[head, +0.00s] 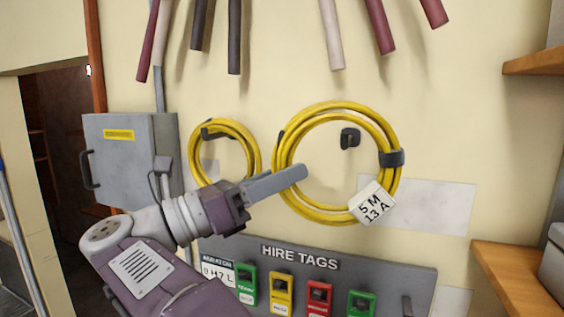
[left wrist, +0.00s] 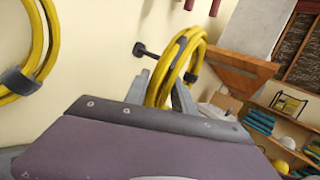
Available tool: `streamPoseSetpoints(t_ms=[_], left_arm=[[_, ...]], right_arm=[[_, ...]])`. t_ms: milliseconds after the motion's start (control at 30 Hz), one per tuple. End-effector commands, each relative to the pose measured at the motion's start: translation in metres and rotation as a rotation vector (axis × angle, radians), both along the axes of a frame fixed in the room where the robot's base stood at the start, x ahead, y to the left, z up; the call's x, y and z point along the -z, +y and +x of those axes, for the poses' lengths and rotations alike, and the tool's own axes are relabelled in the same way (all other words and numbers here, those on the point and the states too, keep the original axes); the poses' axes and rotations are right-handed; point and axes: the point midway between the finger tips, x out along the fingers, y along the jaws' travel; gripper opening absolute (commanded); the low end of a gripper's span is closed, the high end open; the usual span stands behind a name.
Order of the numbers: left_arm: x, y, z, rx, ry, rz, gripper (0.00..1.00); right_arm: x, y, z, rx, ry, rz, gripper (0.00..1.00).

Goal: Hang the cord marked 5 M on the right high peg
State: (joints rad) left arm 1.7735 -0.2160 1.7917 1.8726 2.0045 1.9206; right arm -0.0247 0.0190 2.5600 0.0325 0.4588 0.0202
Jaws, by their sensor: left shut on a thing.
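My left gripper (head: 297,174) is shut on a yellow coiled cord (head: 394,125) with a white tag (head: 372,204) reading 5 M 13 A. It grips the coil's left side. A dark peg (head: 349,137) on the wall shows through the coil's opening in the head view. In the left wrist view the coil (left wrist: 163,75) is between the fingers, off the wall, close to the peg (left wrist: 145,50). I cannot tell whether the peg's tip is inside the loop. My right gripper is not in view.
Another yellow coil (head: 256,152) hangs on a dark peg to the left. A grey box (head: 130,160) is further left. A HIRE TAGS board (head: 395,275) with coloured tags is below. Wooden shelves (head: 520,285) stand at the right. Several hoses or pipes (head: 332,35) hang above.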

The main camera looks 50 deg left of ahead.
Motion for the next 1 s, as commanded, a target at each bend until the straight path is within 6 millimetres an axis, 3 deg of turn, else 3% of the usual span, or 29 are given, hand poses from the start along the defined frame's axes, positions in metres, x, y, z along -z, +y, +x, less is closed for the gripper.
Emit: streamPoseSetpoints(t_ms=[467, 1000], left_arm=[[-0.004, -0.001, 0.009, 0.008, 0.002, 0.001, 0.0], [0.002, 0.019, 0.046, 0.011, 0.001, 0.002, 0.0]], right_arm=[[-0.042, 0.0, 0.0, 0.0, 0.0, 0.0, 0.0], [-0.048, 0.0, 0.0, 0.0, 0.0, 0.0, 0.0]])
